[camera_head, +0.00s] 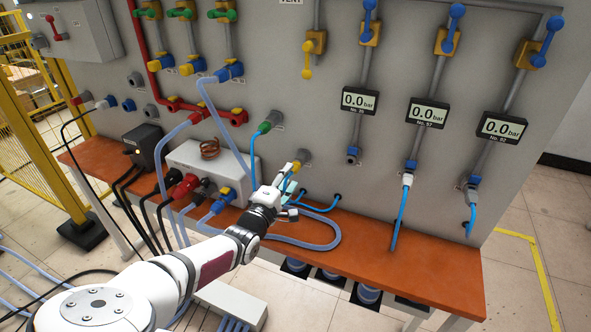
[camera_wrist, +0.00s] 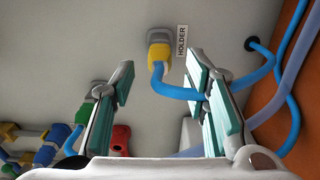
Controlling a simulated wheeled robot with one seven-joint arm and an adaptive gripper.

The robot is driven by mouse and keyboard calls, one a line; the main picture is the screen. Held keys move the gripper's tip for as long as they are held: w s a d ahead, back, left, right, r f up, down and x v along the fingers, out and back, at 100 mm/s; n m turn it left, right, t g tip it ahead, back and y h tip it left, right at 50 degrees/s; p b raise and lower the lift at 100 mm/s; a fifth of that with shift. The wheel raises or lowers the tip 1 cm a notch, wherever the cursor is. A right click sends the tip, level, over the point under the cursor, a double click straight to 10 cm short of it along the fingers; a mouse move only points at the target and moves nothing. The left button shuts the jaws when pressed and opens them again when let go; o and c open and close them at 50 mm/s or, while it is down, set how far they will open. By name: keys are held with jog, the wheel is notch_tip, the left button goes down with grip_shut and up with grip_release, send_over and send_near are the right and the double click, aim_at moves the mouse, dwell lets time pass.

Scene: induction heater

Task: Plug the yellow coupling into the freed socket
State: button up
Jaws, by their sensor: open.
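The yellow coupling (camera_wrist: 158,58) sits in a grey wall fitting beside a HOLDER label in the wrist view. A blue hose (camera_wrist: 180,93) runs from it to the right, past the right finger. In the head view the yellow coupling (camera_head: 296,166) shows just beyond my gripper (camera_head: 284,183), partly covered. My gripper (camera_wrist: 160,82) is open and empty, its two teal-padded fingers spread with the coupling ahead between them. Whether the right finger touches the hose is unclear. Which socket is the freed one I cannot tell; empty grey sockets (camera_head: 151,110) show on the left of the panel.
A green coupling (camera_head: 265,127) with a hose is plugged in up and left of the holder. A white box (camera_head: 205,163) with plugs stands on the orange bench (camera_head: 390,267). Loose hoses lie around my arm. Three gauges (camera_head: 426,113) hang at right.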

aim_at(291, 173)
jog(key=shift+x, duration=2.45)
jog(key=shift+p, duration=0.65)
grip_shut()
jog(key=shift+s+a, duration=0.1)
jog(key=shift+p+v, duration=1.65)
jog(key=shift+v, duration=1.3)
jog(key=shift+s, duration=0.1)
